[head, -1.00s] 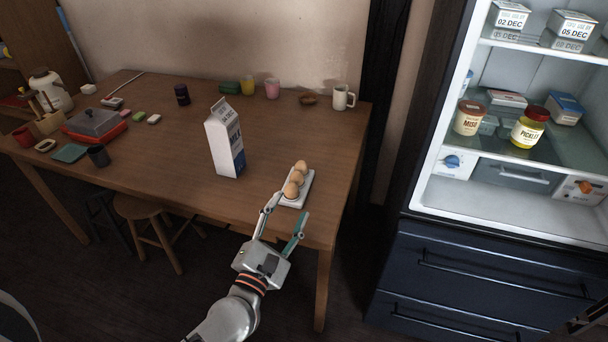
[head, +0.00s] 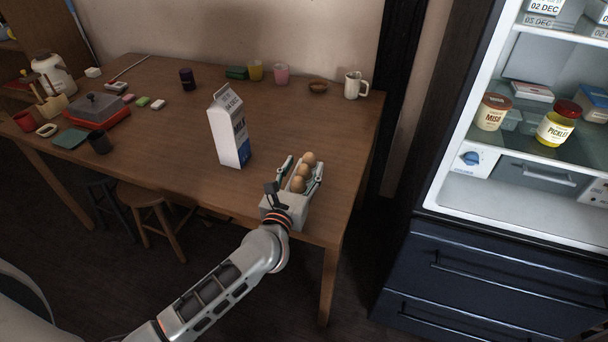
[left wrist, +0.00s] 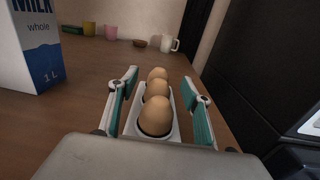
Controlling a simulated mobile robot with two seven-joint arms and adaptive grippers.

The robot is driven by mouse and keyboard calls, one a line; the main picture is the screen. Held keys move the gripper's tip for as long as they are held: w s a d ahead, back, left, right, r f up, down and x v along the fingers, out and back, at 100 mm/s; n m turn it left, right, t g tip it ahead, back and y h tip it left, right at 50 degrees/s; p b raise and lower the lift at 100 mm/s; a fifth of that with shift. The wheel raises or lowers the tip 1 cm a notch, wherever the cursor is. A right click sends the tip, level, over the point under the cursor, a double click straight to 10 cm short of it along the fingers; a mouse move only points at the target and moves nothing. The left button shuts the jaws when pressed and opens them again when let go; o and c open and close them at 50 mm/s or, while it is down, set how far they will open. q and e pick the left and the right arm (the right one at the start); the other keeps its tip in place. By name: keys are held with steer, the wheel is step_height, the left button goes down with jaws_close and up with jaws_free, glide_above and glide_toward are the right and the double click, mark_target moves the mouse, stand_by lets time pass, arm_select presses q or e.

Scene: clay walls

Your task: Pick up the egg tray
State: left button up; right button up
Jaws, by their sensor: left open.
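The egg tray (left wrist: 175,133) is a narrow white holder with brown eggs in a row, lying near the right front edge of the wooden table. In the head view the eggs (head: 299,183) show between my left gripper's fingers, and the tray is mostly hidden. My left gripper (head: 304,172) is open, with one finger on each side of the tray. In the left wrist view my left gripper (left wrist: 160,98) has its teal-lined fingers astride the near part of the tray, with a gap at each side. My right gripper is not in view.
A milk carton (head: 229,130) stands upright just left of the tray. A white mug (head: 354,86), a small bowl (head: 318,86) and a pink cup (head: 281,73) stand at the back of the table (head: 180,150). An open fridge (head: 520,175) stands to the right.

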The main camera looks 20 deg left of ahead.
arm_select(q)
steer(key=shift+w, duration=0.4)
steer(key=c, duration=1.4)
steer(key=shift+r, duration=0.15)
